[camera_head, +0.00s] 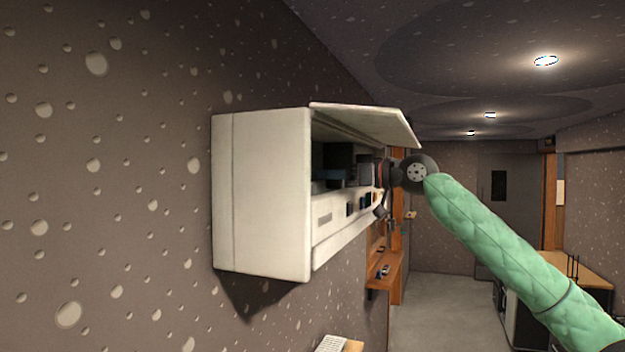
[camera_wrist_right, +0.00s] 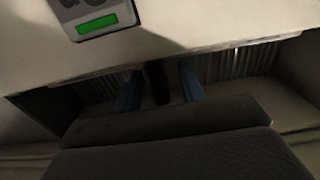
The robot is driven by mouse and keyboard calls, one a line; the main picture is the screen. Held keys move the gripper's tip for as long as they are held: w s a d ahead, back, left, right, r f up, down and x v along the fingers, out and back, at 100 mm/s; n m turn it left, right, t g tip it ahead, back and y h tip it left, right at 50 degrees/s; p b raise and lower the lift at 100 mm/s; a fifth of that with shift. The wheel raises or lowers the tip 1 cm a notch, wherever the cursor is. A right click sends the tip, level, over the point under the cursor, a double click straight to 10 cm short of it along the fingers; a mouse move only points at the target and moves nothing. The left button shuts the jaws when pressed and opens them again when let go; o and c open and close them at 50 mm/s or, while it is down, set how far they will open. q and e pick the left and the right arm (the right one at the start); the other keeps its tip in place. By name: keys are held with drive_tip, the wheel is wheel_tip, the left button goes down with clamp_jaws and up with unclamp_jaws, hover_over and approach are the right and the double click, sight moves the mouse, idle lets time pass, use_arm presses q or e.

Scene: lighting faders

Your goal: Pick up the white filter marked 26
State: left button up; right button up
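My right gripper (camera_head: 335,178) reaches into the open front of a white wall cabinet (camera_head: 262,195) from the right. In the right wrist view its two blue fingers (camera_wrist_right: 160,80) stand apart, and a dark upright piece shows between them with gaps on both sides. I cannot make out a white filter marked 26. A pale block with a green strip (camera_wrist_right: 97,25) shows at the top left of the wrist view. Its grey marking is cut off by the frame edge and cannot be read. My left gripper is not in view.
The cabinet's lid (camera_head: 370,122) is raised above my right gripper. Small dark and blue parts (camera_head: 362,201) sit along the cabinet's front ledge. A wooden shelf (camera_head: 384,268) is on the wall beyond. Floor (camera_head: 440,310) is open to the right of it.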

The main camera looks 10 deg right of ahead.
drive_tip(key=shift+w+a, duration=0.25)
drive_tip(key=shift+a, duration=0.1)
drive_tip(key=shift+s+d, duration=0.1)
drive_tip(key=shift+d, duration=0.05)
drive_tip(key=c, duration=0.4)
clamp_jaws()
